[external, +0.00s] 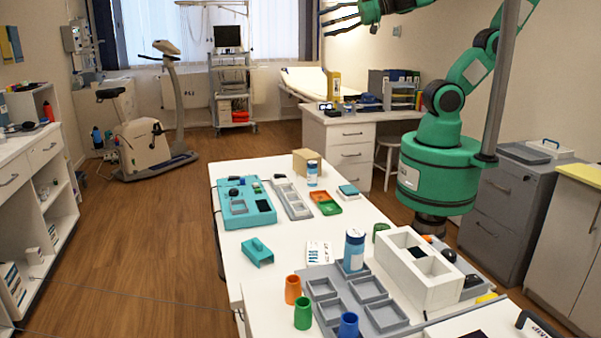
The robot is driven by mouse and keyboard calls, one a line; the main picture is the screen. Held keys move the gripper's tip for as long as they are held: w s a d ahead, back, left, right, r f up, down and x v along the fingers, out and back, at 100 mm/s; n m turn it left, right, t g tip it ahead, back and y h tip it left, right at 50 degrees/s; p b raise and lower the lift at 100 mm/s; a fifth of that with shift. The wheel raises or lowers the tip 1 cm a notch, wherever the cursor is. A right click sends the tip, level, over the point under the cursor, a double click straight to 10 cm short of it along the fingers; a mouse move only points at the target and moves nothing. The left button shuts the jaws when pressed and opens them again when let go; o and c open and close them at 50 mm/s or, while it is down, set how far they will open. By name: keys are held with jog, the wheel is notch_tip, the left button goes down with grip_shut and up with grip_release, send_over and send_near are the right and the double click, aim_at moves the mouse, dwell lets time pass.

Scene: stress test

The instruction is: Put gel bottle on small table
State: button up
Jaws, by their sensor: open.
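My gripper (340,18) is open and empty at the top of the external view, high above the desk, with its dark fingers pointing left. Its hand is partly cut off by the upper edge. A blue-and-white bottle (354,251) stands upright on the near white table (290,236). A smaller bottle with a blue cap (312,173) stands farther back on the same table. A yellow bottle (334,85) stands on the desk (347,128) behind. I cannot tell which of these is the gel bottle. I cannot tell for sure which surface is the small table.
The near table holds a teal case (262,213), grey trays (325,288), a white divided box (432,280) and several coloured cups. A white stool (389,142) stands beside the desk. An exercise bike (140,145) stands back left. The wooden floor (150,240) at left is clear.

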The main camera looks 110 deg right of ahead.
jog(key=shift+a+f+n+y, duration=0.6)
jog(key=shift+a+f+y, duration=0.9)
jog(key=shift+f, duration=1.4)
send_near(312, 174)
jog(key=d, duration=0.1)
jog(key=w+d+f, duration=0.1)
jog(key=d, duration=0.1)
jog(key=shift+w+f+g+h, duration=0.3)
jog(key=shift+w, duration=0.1)
jog(key=shift+w+d+f+b, duration=0.1)
jog(key=shift+b, duration=0.2)
jog(key=shift+b+x, duration=0.35)
jog(key=shift+x, duration=2)
jog(key=c, duration=1.2)
